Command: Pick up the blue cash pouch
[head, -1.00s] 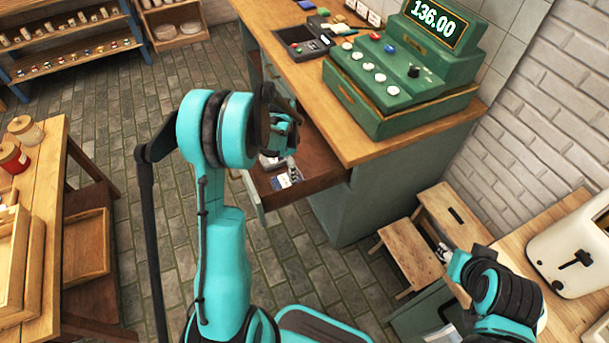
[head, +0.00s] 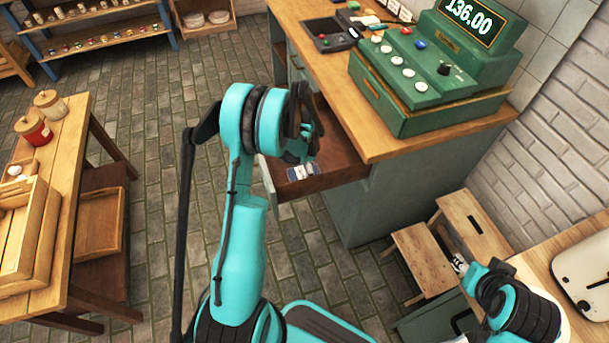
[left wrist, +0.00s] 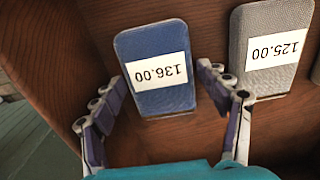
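The blue cash pouch (left wrist: 153,50) lies in the open drawer and carries a white label reading 136.00, upside down in the left wrist view. My left gripper (left wrist: 162,88) is open, with one finger on each side of the pouch's near end; I cannot tell whether they touch it. In the head view my left gripper (head: 311,160) is over the open drawer (head: 345,165) and hides most of what lies there. My right gripper (head: 462,266) is at the lower right; its fingers are too small to read.
A grey pouch (left wrist: 265,28) labelled 125.00 lies right of the blue one. The green cash register (head: 430,85) stands on the counter (head: 385,143) above the drawer. A wooden step stool (head: 425,262) stands on the floor to the right. Stone floor is clear left of the drawer.

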